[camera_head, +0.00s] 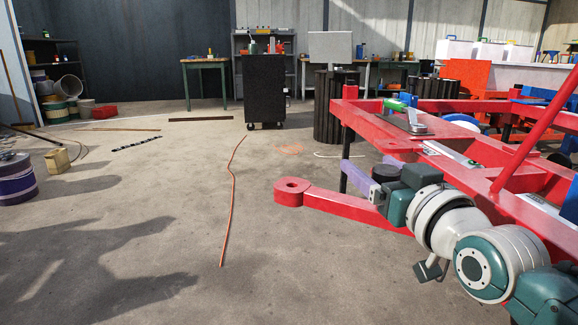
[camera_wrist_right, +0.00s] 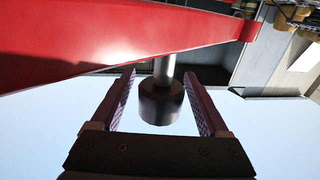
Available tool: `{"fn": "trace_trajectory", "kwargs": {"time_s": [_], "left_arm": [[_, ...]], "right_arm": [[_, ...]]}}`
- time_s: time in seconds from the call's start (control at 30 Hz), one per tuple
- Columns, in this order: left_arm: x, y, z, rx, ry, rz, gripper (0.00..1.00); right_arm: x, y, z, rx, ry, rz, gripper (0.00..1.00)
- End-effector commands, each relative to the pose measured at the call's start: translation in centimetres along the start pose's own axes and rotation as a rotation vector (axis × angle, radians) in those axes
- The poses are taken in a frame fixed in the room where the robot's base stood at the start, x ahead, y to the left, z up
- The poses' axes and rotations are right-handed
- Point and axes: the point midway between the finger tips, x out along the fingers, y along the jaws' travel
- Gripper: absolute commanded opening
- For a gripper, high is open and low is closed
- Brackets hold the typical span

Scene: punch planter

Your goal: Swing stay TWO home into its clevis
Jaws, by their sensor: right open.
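The red planter frame (camera_head: 470,150) fills the right side of the head view. No label for stay TWO is readable, and I cannot tell which part is its clevis. My right gripper (camera_head: 358,178) is open beside a dark upright post (camera_head: 346,150) under the frame's near corner. In the right wrist view my right gripper (camera_wrist_right: 160,75) has its two fingers apart, one on each side of a dark cylinder (camera_wrist_right: 160,103) on a silver rod (camera_wrist_right: 164,68). Gaps show on both sides of the cylinder. A red beam (camera_wrist_right: 110,40) crosses above. My left gripper is not in view.
A red drawbar with a ringed end (camera_head: 291,188) juts left, close by my right gripper. A red slanted bar (camera_head: 535,128) rises at the right. An orange cord (camera_head: 229,190) lies on the floor. A black cabinet (camera_head: 264,90) stands behind. The floor at left centre is mostly clear.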

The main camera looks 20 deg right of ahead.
Motion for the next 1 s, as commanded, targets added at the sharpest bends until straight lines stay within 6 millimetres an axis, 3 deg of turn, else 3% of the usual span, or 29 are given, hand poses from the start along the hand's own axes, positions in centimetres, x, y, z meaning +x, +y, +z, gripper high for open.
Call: {"fn": "trace_trajectory", "kwargs": {"time_s": [0.07, 0.7, 1.0], "left_arm": [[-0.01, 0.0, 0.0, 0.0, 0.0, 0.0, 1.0], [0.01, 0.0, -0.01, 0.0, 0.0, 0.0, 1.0], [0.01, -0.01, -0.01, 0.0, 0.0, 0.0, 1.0]], "right_arm": [[-0.02, 0.01, 0.0, 0.0, 0.0, 0.0, 0.73], [-0.05, 0.01, 0.02, 0.0, 0.0, 0.0, 0.01], [-0.05, 0.01, 0.02, 0.0, 0.0, 0.0, 0.0]]}}
